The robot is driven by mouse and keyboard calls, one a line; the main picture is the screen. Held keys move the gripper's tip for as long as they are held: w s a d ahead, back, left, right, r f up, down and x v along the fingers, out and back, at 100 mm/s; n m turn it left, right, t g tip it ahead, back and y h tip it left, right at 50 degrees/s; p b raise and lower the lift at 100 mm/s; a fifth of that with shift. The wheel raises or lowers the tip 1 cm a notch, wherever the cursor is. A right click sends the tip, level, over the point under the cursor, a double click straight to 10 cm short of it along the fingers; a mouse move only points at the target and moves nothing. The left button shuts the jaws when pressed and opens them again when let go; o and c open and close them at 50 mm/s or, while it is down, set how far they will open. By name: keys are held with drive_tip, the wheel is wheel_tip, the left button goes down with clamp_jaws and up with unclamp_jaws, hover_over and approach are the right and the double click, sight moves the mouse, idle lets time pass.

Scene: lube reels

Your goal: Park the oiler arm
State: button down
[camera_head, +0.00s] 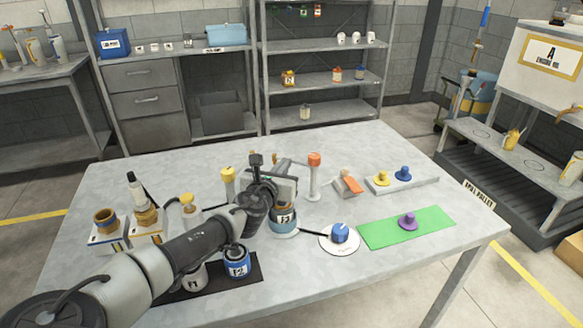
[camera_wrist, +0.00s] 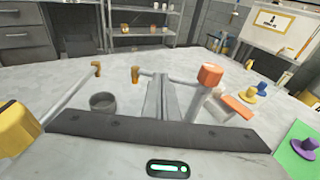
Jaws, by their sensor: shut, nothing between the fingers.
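Two posts with swing arms stand on the grey table, and I cannot tell which is the oiler arm. The orange-topped post (camera_head: 314,172) is just right of my gripper; in the wrist view its orange knob (camera_wrist: 210,75) is right of the fingers, and its bar reaches left to a brown tip (camera_wrist: 135,75). The yellow-topped post (camera_head: 228,186) is left of my gripper; in the wrist view its yellow knob (camera_wrist: 15,128) is at the left edge, its bar ending in a brown tip (camera_wrist: 96,68). My gripper (camera_wrist: 163,95) is shut and empty between the posts.
A can marked 13 (camera_head: 284,216) stands below my wrist. A blue knob on a white disc (camera_head: 340,233), a green mat (camera_head: 385,236) with a purple knob, and an orange-topped block (camera_head: 348,184) lie to the right. Cans stand on a black mat (camera_head: 207,286) in front.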

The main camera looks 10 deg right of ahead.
drive_tip(key=shift+w+d+p, duration=0.2)
drive_tip(key=shift+w+p, duration=0.25)
drive_tip(key=shift+w, duration=0.4)
drive_tip(key=shift+r, duration=0.1)
drive_tip(key=shift+a, duration=0.15)
